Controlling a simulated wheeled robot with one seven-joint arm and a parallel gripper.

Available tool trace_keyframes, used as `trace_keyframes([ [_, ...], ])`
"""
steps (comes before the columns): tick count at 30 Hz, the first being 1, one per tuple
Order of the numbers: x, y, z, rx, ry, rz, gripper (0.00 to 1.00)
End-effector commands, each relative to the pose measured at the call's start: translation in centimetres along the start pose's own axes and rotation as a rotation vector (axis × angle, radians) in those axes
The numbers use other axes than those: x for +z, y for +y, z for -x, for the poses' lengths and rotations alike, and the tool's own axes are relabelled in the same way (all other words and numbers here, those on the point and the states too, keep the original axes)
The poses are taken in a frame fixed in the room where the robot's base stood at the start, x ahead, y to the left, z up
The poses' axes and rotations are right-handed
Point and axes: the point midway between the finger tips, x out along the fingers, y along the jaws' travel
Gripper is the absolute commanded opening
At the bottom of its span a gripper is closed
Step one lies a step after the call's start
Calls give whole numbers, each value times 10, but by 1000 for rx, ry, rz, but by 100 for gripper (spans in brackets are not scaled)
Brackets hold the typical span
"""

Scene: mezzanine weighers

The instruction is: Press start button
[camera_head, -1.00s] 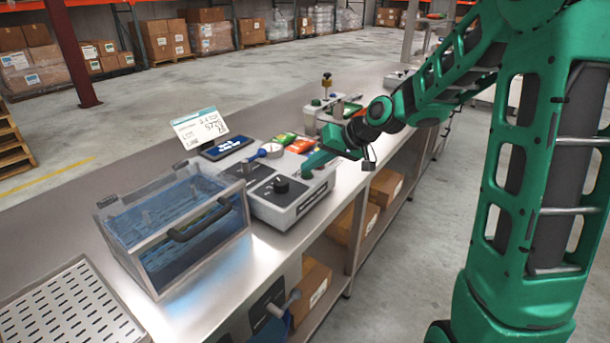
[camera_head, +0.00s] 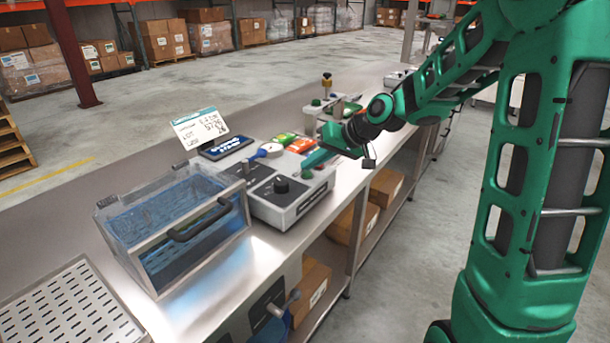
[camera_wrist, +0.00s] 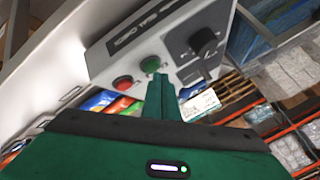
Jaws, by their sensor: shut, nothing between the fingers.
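A grey control box (camera_head: 290,214) sits on the steel bench with a black knob (camera_head: 281,184) on top. In the wrist view the box shows a green button (camera_wrist: 150,64), a red button (camera_wrist: 122,83) and the black knob (camera_wrist: 205,42). My gripper (camera_head: 306,163) is shut and empty, its green fingers pointing at the box. In the wrist view the fingertips (camera_wrist: 160,79) appear right beside the green button; I cannot tell whether they touch it. In the head view a small green button (camera_head: 307,174) shows just below the fingers.
A clear blue-tinted bin (camera_head: 150,262) with a black handle stands left of the box. A card (camera_head: 201,128), a dark display (camera_head: 225,147) and orange and green packets stand behind. A perforated tray (camera_head: 70,310) lies front left.

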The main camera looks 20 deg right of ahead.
Motion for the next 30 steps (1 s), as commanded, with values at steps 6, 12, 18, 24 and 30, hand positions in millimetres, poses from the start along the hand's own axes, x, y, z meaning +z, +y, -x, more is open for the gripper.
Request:
trace_keyframes([
  [6, -4, -4, 6, 0, 0, 2, 0],
  [12, -4, -4, 6, 0, 0, 1, 0],
  [18, -8, -8, 11, 0, 2, 2, 0],
  [24, -17, -17, 24, 1, 3, 3, 0],
  [30, -26, -25, 35, 0, 2, 2, 0],
])
